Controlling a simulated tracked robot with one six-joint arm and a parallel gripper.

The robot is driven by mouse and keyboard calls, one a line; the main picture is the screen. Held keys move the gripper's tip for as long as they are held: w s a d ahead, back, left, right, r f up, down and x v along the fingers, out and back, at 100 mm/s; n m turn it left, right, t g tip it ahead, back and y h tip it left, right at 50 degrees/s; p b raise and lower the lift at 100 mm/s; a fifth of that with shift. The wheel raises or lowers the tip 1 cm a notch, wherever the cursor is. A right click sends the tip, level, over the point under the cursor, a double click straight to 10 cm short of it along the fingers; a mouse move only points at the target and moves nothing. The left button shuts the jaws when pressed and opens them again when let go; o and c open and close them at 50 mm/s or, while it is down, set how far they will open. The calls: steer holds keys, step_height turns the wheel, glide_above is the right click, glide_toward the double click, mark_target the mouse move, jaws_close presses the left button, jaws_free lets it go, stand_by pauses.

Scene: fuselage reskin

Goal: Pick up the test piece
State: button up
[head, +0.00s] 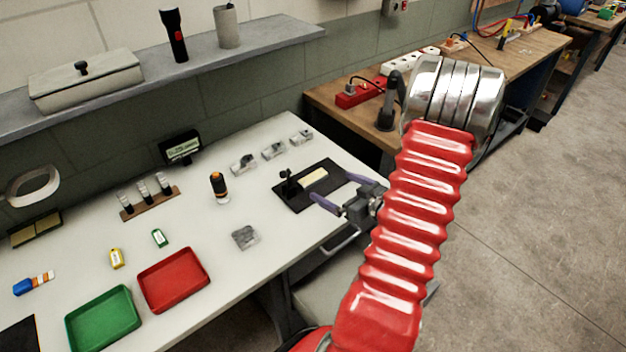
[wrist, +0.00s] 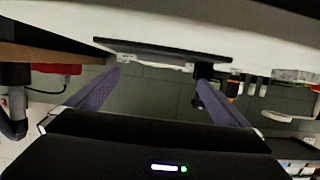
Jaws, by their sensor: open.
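A pale cream bar (head: 313,178), which looks like the test piece, lies on a black plate (head: 292,199) near the white table's right end. A small black upright fixture (head: 289,184) stands at the bar's left end. My gripper (head: 330,186) is open and empty, its two purple fingers pointing toward the plate from the table's front right edge. In the wrist view my gripper (wrist: 158,76) has its fingers spread wide. The black plate (wrist: 160,50) shows edge-on above them, with a pale strip (wrist: 165,64) along it, perhaps the bar. I cannot tell the exact gap to the bar.
Several grey metal parts (head: 274,151) lie behind the plate, and another (head: 245,237) lies to the left. An orange-and-black bottle-like item (head: 219,188) stands nearby. Red (head: 174,280) and green (head: 103,319) trays sit at the front left. A wooden bench (head: 345,111) adjoins at right.

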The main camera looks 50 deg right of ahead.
mark_target(316, 179)
steer(key=shift+x, duration=1.95)
steer(key=shift+x, duration=2.65)
steer(key=shift+a, duration=0.15)
steer(key=c, duration=1.2)
steer(key=shift+o, duration=0.2)
step_height(316, 179, up, 10)
